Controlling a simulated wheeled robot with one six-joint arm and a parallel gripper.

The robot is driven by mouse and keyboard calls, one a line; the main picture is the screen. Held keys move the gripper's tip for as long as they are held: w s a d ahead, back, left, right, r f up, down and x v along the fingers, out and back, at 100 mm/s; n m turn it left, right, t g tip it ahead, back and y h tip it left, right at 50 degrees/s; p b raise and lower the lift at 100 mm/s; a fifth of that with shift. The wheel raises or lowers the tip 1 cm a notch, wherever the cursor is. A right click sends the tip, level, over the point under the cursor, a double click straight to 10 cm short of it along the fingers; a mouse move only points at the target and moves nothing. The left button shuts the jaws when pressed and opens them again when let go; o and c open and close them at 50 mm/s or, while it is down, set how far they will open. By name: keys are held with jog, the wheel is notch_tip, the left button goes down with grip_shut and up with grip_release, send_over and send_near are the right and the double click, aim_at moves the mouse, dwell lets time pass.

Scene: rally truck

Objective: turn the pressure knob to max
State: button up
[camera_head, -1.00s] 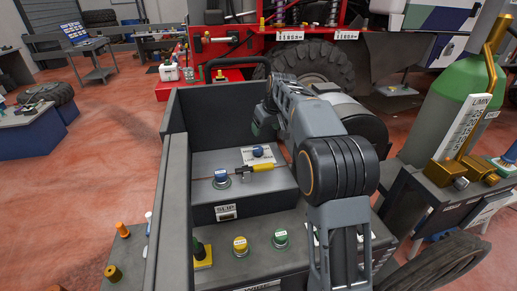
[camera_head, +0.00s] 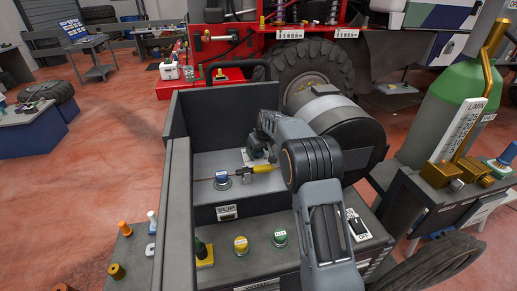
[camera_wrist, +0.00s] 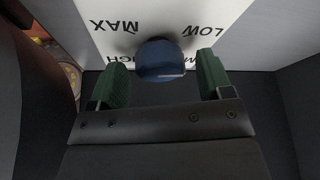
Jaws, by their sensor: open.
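The pressure knob (camera_wrist: 161,60) is blue and round, with a pale mark on its lower right side in the wrist view. It sits on a white plate (camera_wrist: 112,46), where MAX shows upside down to the left of the knob and LOW to the right. Another label at lower left is partly covered. My gripper (camera_wrist: 162,64) is open, with one green finger on each side of the knob and a visible gap to each. In the head view my arm reaches down over the plate (camera_head: 247,157) and mostly hides the knob.
The plate lies on a grey console with raised walls (camera_head: 200,112). A dark cylinder (camera_head: 335,120) stands close to my arm's right. Yellow (camera_head: 240,243) and green (camera_head: 279,237) buttons are in front.

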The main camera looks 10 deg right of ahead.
jog(key=shift+c, duration=0.4)
jog(key=c, duration=0.8)
jog(key=shift+c, duration=0.2)
